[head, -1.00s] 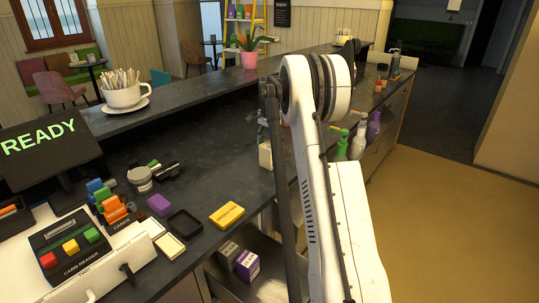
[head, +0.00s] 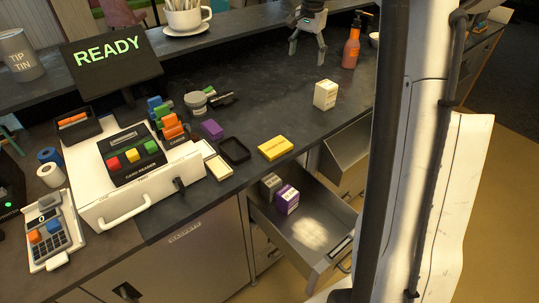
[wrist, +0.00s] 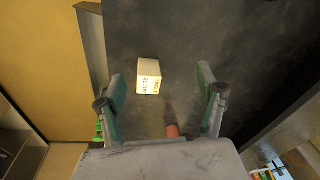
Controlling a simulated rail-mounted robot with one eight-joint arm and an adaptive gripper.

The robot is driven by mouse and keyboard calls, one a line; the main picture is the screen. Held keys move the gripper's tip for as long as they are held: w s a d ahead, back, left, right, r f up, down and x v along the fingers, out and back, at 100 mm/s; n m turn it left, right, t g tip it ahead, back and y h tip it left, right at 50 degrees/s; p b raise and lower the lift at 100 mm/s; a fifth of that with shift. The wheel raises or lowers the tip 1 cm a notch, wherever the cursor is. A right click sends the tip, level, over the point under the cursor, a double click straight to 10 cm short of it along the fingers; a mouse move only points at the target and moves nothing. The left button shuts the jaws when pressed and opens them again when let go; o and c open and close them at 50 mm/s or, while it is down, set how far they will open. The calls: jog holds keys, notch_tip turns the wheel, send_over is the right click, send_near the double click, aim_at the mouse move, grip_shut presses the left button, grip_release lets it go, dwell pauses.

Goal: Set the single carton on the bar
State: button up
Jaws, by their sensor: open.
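A white carton (head: 325,94) with small print stands upright on the dark worktop of the bar (head: 310,125), near its front edge. My gripper (head: 309,56) is open and empty, above and behind the carton in the head view, apart from it. In the wrist view the carton (wrist: 149,76) appears between my spread fingers (wrist: 162,80), nearer the left one, with nothing held. A purple carton (head: 287,200) and a grey carton (head: 271,184) stand side by side in an open drawer (head: 325,215) below the worktop.
A second open drawer (head: 350,147) lies below the white carton. An orange bottle (head: 352,45) stands right of my gripper. A yellow box (head: 275,148), a black tray (head: 235,150) and the card reader (head: 130,155) are to the left. The worktop around the carton is clear.

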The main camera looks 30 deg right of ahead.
jog(key=s+a+r+n+t, duration=0.2)
jog(key=s+a+n, duration=0.1)
jog(key=s+a, duration=0.6)
jog(key=s+a+r+n+t, duration=0.1)
jog(key=s+a+r+n, duration=0.2)
jog(key=s+a, duration=0.55)
jog(key=s+a+f+n+t, duration=0.2)
jog(key=s+a+f+n, duration=0.4)
jog(key=s+a+f, duration=0.3)
jog(key=s+a, duration=0.4)
jog(key=s, duration=0.2)
jog(key=shift+a+t+y, duration=0.25)
jog(key=shift+t+y, duration=0.05)
jog(key=shift+t, duration=0.1)
jog(key=shift+f, duration=0.15)
notch_tip(320, 180, down, 6)
jog(key=b, duration=0.5)
jog(key=shift+r+b, duration=0.2)
jog(key=shift+b, duration=0.15)
